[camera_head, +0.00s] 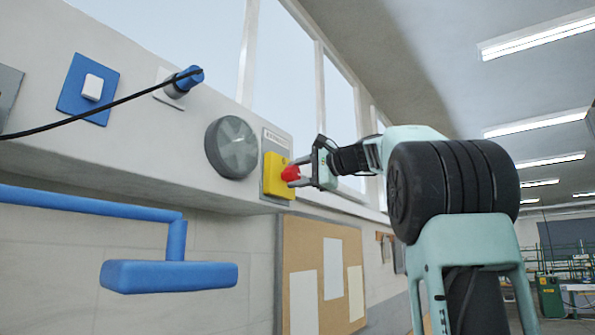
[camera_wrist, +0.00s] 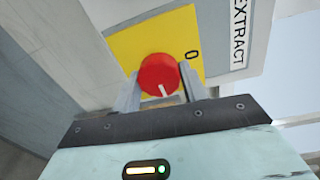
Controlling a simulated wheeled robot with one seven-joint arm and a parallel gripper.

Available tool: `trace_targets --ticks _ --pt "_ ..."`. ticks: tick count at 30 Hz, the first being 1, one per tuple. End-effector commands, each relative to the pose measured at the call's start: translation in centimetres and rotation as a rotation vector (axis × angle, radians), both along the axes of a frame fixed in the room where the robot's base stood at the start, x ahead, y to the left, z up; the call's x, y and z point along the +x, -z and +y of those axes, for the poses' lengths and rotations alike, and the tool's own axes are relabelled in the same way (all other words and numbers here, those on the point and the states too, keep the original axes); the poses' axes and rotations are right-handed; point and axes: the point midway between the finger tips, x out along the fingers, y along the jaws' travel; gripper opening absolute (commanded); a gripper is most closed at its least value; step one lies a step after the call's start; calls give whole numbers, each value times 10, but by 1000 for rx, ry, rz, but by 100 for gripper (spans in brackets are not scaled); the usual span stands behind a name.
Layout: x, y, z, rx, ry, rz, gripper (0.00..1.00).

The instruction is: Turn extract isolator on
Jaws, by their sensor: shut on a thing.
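The extract isolator is a yellow plate (camera_head: 275,177) with a red round knob (camera_head: 291,173), under a grey label on the wall panel. In the wrist view the yellow plate (camera_wrist: 120,47) carries a "0" mark, and the label (camera_wrist: 238,35) beside it reads "EXTRACT". The red knob (camera_wrist: 159,72) has a white pointer line directed toward the lower side of the picture, away from the "0". My gripper (camera_head: 299,173) reaches the knob from the right. In the wrist view my gripper (camera_wrist: 157,95) has a finger on each side of the knob and is shut on it.
A grey round cover (camera_head: 231,147) sits just left of the isolator. Further left are a blue plug with a black cable (camera_head: 183,81) and a blue-plated switch (camera_head: 87,89). A blue padded bar (camera_head: 168,276) stands in front. A notice board (camera_head: 321,272) hangs below.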

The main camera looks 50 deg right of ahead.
Motion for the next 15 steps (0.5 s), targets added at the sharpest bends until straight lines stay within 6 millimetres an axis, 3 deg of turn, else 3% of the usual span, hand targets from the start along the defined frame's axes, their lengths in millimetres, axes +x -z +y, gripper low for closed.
trace_targets --ticks 15 --pt "-1 0 -2 68 5 5 20"
